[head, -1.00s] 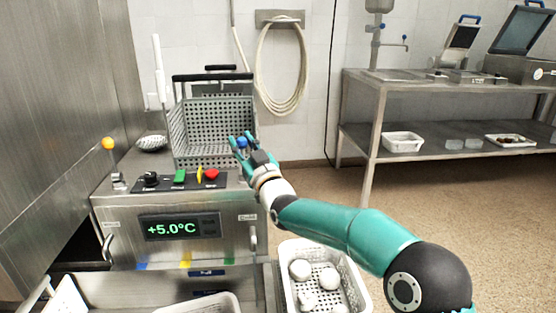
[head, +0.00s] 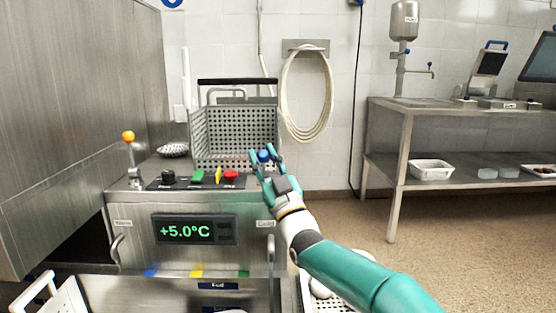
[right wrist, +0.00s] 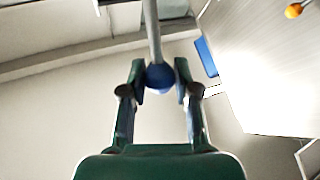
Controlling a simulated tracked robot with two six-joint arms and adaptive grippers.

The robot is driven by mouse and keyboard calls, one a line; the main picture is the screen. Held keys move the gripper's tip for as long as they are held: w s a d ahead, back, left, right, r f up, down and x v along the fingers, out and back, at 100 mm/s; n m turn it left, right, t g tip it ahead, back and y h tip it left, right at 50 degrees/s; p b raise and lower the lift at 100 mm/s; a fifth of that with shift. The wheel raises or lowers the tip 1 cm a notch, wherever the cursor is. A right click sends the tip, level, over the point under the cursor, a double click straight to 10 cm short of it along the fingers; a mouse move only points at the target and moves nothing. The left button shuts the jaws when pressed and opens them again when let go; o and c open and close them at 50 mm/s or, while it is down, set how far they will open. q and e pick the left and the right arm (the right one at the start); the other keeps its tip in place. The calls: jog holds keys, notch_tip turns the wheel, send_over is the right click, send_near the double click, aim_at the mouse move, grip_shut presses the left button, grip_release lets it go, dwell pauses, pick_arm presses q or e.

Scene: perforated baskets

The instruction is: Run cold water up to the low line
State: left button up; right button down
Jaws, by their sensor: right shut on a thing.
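My right gripper (head: 264,158) is shut on the blue ball knob (head: 263,156) of the lever beside the Cold label (head: 265,223) on the steel machine. In the right wrist view the blue knob (right wrist: 160,76) sits on its rod between the two fingertips (right wrist: 160,80). The lever with the orange knob (head: 128,136) stands near the Warm side. The display (head: 195,229) reads +5.0°C. The water is not visible. My left gripper is out of view.
A grey perforated basket (head: 235,130) stands behind the panel. Green, yellow and red controls (head: 230,174) and a black dial (head: 168,177) lie left of my gripper. A white basket (head: 318,303) is partly under my right arm. A hose (head: 307,95) hangs on the wall.

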jog(key=shift+a+f, duration=0.25)
jog(key=shift+f, duration=0.2)
jog(key=c, duration=1)
grip_release()
jog(key=shift+o, duration=0.8)
jog(key=shift+w, duration=0.1)
jog(key=shift+d+r, duration=0.1)
jog(key=shift+r, duration=0.1)
jog(key=v, duration=1.2)
jog(key=shift+f, duration=0.1)
